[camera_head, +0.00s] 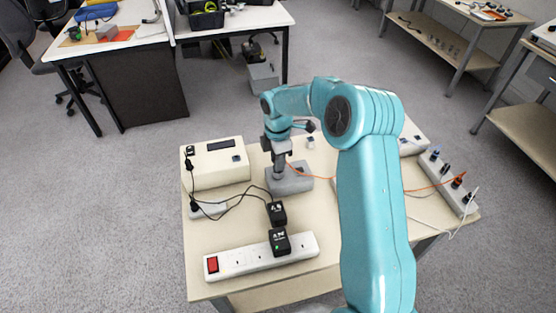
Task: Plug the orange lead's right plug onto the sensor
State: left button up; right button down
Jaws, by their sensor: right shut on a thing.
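My right gripper (279,160) points down over a grey block (296,184) on the table. It is shut on the end of the orange lead (310,174), and the plug itself is mostly hidden between the fingers. A small grey cylinder, seemingly the sensor (279,173), stands on the block right under the fingers. I cannot tell whether plug and sensor touch. The orange lead runs right, passes behind my right arm and shows again toward a grey strip of sockets (447,181). My left gripper is not in view.
A cream box with a display (216,163) stands left of the block. A white power strip (240,262) with black adapters (279,241) lies at the front, with black cables nearby. Another cream unit (412,139) is at the back right. My right arm hides the table's right middle.

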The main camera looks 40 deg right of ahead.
jog(key=shift+m, duration=0.5)
jog(key=c, duration=0.9)
grip_release()
jog(key=shift+r, duration=0.15)
jog(key=shift+r+p, duration=1.85)
jog(key=shift+r, duration=0.55)
